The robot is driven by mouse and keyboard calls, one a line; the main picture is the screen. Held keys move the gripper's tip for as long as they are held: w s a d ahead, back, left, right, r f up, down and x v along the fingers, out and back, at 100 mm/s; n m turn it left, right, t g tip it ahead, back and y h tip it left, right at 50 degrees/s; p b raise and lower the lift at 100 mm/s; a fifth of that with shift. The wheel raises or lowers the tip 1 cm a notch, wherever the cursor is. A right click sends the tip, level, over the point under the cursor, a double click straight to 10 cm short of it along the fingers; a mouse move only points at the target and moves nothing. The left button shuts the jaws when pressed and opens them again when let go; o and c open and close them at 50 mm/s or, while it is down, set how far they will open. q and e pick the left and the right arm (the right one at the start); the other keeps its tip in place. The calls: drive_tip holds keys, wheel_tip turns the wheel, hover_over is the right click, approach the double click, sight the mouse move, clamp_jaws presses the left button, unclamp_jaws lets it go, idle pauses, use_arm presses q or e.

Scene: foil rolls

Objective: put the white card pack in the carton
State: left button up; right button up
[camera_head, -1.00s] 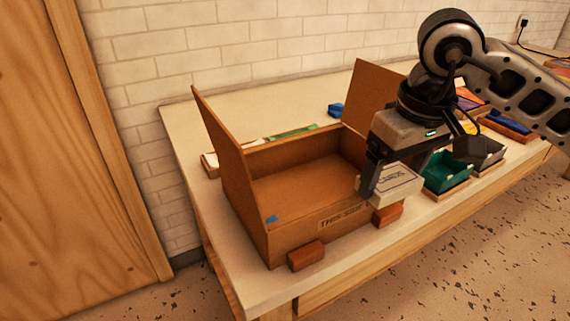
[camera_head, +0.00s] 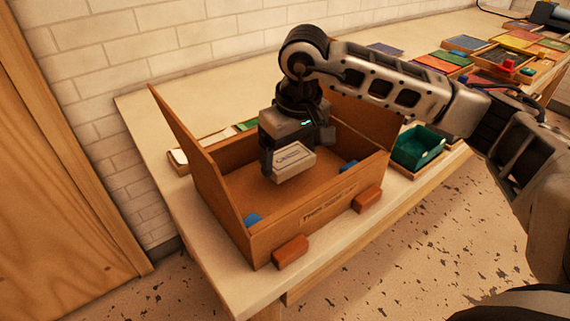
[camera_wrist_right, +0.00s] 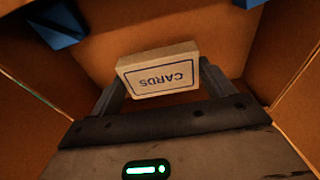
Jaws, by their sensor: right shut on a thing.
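The white card pack (camera_head: 292,162), labelled "CARDS", is held between the fingers of my right gripper (camera_head: 286,165). It also shows in the right wrist view (camera_wrist_right: 158,72), between the two fingers of the gripper (camera_wrist_right: 160,85). The brown carton (camera_head: 318,205) stands open on the table with flaps raised at its left and back right. The gripper and pack are over the carton's opening, within its outline. I cannot tell exactly how high the pack is above the carton floor. My left gripper is not in view.
Blue pieces (camera_head: 253,219) show inside the carton. Two reddish-brown blocks (camera_head: 291,252) (camera_head: 367,200) stand against its front. A green bin (camera_head: 418,147) is to the right, with several coloured trays (camera_head: 470,43) farther back. The table's front left corner is clear.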

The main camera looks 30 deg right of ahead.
sight(286, 158)
drive_tip(key=shift+w+a+f, duration=0.25)
drive_tip(key=shift+w+f, duration=0.05)
drive_tip(key=shift+f, duration=0.15)
wheel_tip(286, 158, down, 3)
drive_tip(key=shift+w+f+p, duration=0.1)
drive_tip(key=shift+p, duration=0.45)
drive_tip(key=shift+f, duration=0.1)
drive_tip(key=shift+f+b, duration=0.2)
drive_tip(key=shift+b, duration=0.15)
drive_tip(key=o, duration=0.9)
drive_tip(key=shift+o, duration=0.2)
drive_tip(key=shift+r, duration=0.1)
